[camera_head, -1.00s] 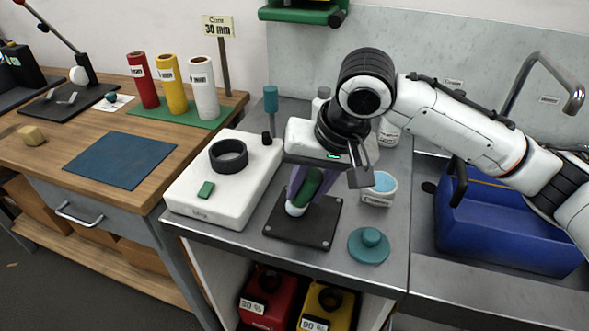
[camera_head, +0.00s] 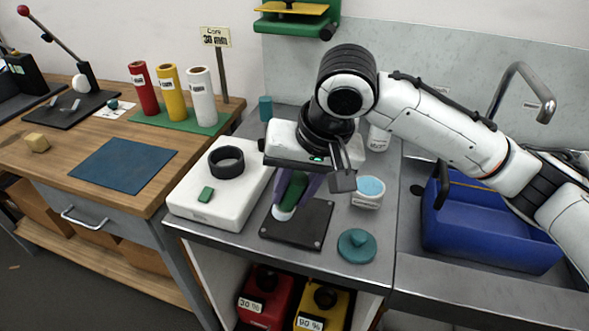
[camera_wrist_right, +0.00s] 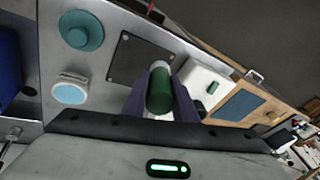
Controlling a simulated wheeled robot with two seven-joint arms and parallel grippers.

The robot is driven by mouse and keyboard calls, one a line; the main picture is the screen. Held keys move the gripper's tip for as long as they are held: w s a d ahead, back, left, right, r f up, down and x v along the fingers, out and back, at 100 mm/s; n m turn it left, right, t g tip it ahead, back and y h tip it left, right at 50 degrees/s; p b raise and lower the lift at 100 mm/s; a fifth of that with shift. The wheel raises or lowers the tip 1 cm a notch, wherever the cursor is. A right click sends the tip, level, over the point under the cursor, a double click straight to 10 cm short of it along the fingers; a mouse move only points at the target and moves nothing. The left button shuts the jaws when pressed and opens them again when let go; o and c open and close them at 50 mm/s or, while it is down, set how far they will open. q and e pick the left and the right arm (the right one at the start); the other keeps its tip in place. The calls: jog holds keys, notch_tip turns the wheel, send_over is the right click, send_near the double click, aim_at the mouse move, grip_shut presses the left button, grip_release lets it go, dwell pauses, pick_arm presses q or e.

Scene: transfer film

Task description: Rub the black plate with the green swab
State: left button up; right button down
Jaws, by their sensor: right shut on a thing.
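The black plate (camera_head: 308,228) lies flat on the grey bench, with small studs at its corners. My right gripper (camera_head: 298,190) is above its left part, fingers pointing down, shut on the green swab (camera_head: 293,190). The swab's white tip (camera_head: 282,213) points down at the plate's left edge; I cannot tell whether it touches. The right wrist view shows the swab (camera_wrist_right: 160,92) between the purple fingers, its white tip beside the plate (camera_wrist_right: 128,60). My left gripper is not in view.
A white device (camera_head: 225,205) with a dark ring stands just left of the plate. A teal lid (camera_head: 357,246) and a tub with pale blue contents (camera_head: 368,191) are on the right. A blue basin (camera_head: 490,225) sits in the sink farther right.

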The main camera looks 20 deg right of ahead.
jog(key=shift+r, duration=1.9)
